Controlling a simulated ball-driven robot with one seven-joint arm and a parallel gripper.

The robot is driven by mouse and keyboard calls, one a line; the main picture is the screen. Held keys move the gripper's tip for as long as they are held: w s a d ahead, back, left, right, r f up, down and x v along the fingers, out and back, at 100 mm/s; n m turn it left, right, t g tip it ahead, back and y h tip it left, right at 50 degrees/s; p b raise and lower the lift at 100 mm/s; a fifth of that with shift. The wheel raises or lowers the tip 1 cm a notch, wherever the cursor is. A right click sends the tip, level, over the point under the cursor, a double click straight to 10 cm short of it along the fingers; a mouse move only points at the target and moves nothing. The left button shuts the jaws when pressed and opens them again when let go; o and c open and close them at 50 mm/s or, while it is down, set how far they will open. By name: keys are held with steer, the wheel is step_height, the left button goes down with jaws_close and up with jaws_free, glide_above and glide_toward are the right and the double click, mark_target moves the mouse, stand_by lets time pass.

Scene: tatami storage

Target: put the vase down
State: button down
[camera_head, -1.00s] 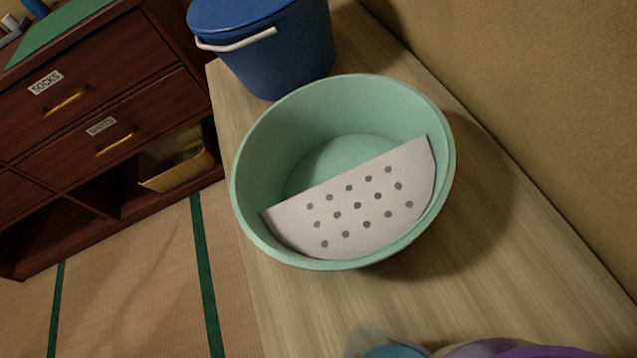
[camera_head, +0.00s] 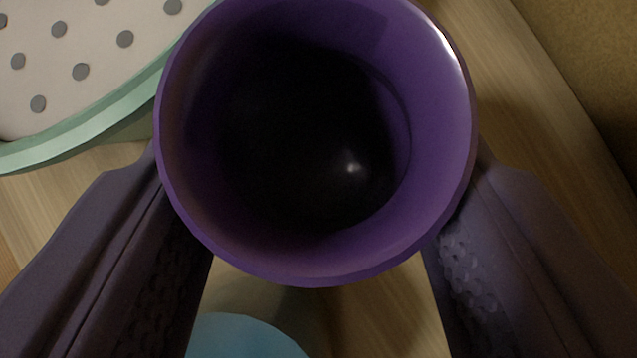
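A purple vase (camera_head: 440,110) fills the middle of the view. I look down through its wide round mouth into a dark inside. My gripper (camera_head: 318,185) has one dark finger on the left of the vase and one on the right. Both fingers run in under the rim and appear shut on the vase's body. The exact contact is hidden by the rim. The vase's base is hidden too, so I cannot tell whether it touches the surface below.
A light wooden surface (camera_head: 530,120) lies below. A green basin (camera_head: 90,125) with a white dotted board (camera_head: 75,40) in it is close at the upper left. A blue rounded thing (camera_head: 245,338) shows below the vase. A tan wall (camera_head: 600,50) is at the upper right.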

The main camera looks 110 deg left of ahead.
steer(key=shift+a+f, duration=0.1)
steer(key=shift+f, duration=0.45)
steer(key=shift+r, duration=0.15)
steer(key=shift+c, duration=1.5)
jaws_free()
